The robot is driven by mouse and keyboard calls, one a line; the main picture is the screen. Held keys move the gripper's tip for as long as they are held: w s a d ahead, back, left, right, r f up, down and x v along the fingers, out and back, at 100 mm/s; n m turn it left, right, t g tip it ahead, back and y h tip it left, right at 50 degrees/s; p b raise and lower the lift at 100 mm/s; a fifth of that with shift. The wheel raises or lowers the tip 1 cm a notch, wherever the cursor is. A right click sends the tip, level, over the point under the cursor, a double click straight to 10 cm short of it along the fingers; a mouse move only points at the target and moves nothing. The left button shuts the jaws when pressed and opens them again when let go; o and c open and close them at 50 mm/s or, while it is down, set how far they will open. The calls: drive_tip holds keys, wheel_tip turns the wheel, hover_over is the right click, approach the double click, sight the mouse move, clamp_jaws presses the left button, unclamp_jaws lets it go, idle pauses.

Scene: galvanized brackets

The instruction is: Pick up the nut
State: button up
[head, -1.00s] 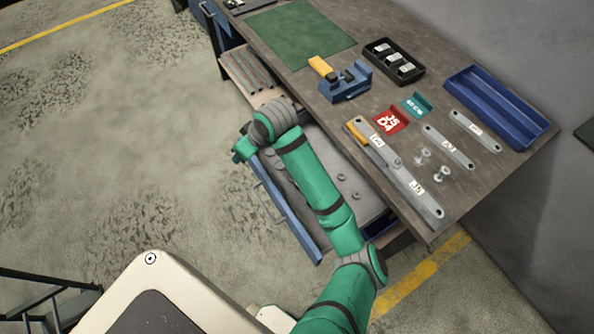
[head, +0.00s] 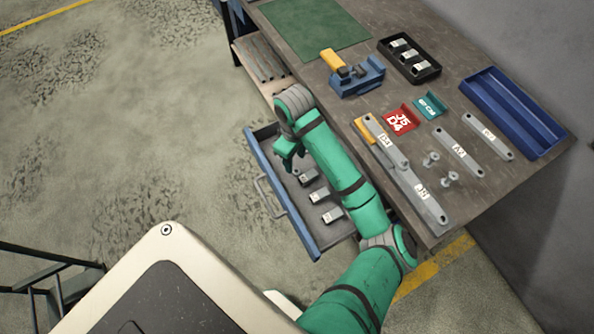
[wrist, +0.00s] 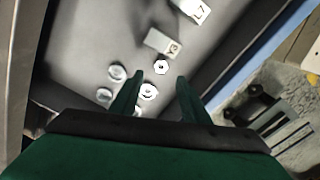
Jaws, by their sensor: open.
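In the wrist view, a small hex nut (wrist: 161,67) with a hole in it lies on the grey drawer floor, just past and between my fingertips. A second round, holed piece (wrist: 148,91) lies nearer, also between the fingers, close to the left one. Two pale round pieces (wrist: 117,72) lie left of the left finger; I cannot tell whether they are nuts. My gripper (wrist: 157,78) is open and empty, pointing down into the drawer. In the head view, my gripper (head: 287,157) is over the open drawer (head: 285,205), and my arm hides the small pieces.
Labelled grey blocks (head: 320,195) lie in the drawer; two show beyond the nut in the wrist view (wrist: 158,43). The drawer walls stand around my gripper. The bench above holds a blue vise (head: 357,78), a black tray (head: 410,62), a blue tray (head: 512,112) and flat bars (head: 405,170).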

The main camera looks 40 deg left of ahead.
sight(295, 168)
drive_tip(key=shift+w+f, duration=0.1)
drive_tip(key=shift+f, duration=0.35)
drive_tip(key=shift+s+d+f, duration=0.1)
drive_tip(key=shift+f, duration=1.1)
drive_tip(key=shift+s+f, duration=0.1)
drive_tip(key=shift+f, duration=1.05)
drive_tip(key=shift+c, duration=0.7)
clamp_jaws()
